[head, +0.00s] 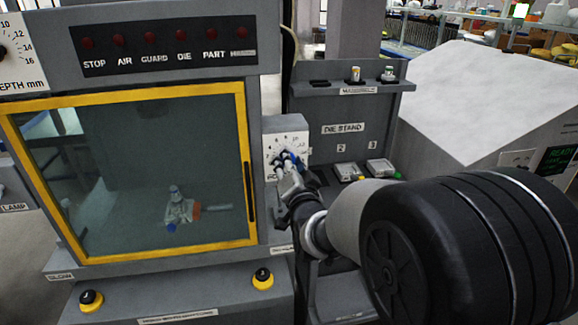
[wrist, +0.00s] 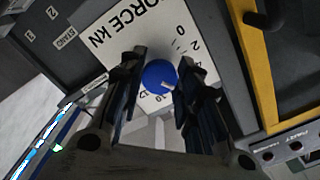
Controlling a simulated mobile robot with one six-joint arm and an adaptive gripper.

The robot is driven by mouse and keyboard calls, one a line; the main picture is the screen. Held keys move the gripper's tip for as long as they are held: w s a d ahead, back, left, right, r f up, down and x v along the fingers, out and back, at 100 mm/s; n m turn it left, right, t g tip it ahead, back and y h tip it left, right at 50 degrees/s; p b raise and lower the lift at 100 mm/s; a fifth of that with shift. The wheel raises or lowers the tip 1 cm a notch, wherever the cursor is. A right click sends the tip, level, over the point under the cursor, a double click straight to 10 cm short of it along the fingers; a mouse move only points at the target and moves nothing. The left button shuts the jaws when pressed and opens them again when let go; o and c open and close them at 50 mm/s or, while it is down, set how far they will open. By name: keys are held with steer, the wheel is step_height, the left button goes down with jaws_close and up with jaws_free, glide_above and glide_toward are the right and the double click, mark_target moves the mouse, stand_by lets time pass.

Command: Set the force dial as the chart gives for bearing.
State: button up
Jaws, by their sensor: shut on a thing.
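The force dial is a blue round knob (wrist: 160,76) on a white plate (wrist: 118,28) lettered "FORCE kN". In the wrist view, 0, 2 and 4 show at its upper right, and 10 and 12 below it. A short pale mark on the knob points down and slightly right, to the hidden side of the 10; I cannot read the exact value. My gripper (wrist: 157,88) is shut on the knob, a finger on each side. In the head view my gripper (head: 284,162) covers most of the dial; its white plate (head: 272,143) shows around it. No chart is readable.
The press window with a yellow frame (head: 130,93) stands left of the dial. A die stand (head: 343,129) with small parts is to the right. A depth dial plate (head: 22,72) is at the upper left. Two yellow-based buttons (head: 262,279) sit below the window.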

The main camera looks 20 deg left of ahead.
steer(key=o, duration=1.1)
steer(key=shift+c, duration=0.2)
steer(key=v, duration=1.2)
